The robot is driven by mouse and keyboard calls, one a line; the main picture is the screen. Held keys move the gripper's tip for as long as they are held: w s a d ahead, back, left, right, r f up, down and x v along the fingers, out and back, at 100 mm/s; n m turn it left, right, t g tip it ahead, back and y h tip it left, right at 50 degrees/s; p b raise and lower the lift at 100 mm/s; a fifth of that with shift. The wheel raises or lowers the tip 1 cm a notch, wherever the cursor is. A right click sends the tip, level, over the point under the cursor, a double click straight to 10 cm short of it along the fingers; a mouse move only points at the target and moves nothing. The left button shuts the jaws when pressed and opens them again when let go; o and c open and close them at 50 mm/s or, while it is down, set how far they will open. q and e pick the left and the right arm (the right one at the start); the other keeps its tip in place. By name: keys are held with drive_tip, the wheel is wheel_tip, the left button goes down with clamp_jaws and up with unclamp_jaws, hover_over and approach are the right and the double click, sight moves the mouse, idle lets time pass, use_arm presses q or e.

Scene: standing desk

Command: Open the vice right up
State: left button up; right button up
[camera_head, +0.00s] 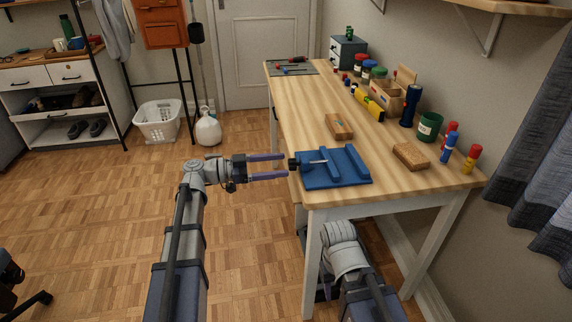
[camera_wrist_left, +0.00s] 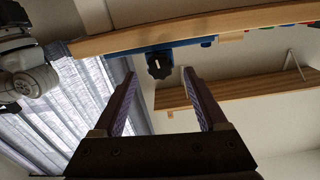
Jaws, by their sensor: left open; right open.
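The blue vice (camera_head: 340,180) lies on the front left part of the workbench. Its two upright jaws, the left one (camera_head: 325,165) and the right one (camera_head: 357,162), stand apart with an empty gap between them. A black knob (camera_head: 293,165) sticks out past the bench's left edge on a thin screw; it also shows in the left wrist view (camera_wrist_left: 160,65). My left gripper (camera_head: 286,165) is open and level with the knob, its purple fingertips close to it on either side. I see no grip on it. My right arm is low by the bench front; its fingers cannot be made out.
A wooden block (camera_head: 339,126) lies behind the vice and a wooden brush (camera_head: 410,156) to its right. A green cup (camera_head: 429,127), markers (camera_head: 448,148) and a dark flashlight (camera_head: 410,106) stand along the wall side.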

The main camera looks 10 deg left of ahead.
sight(294, 164)
use_arm(q)
drive_tip(key=shift+x, duration=1.4)
clamp_jaws()
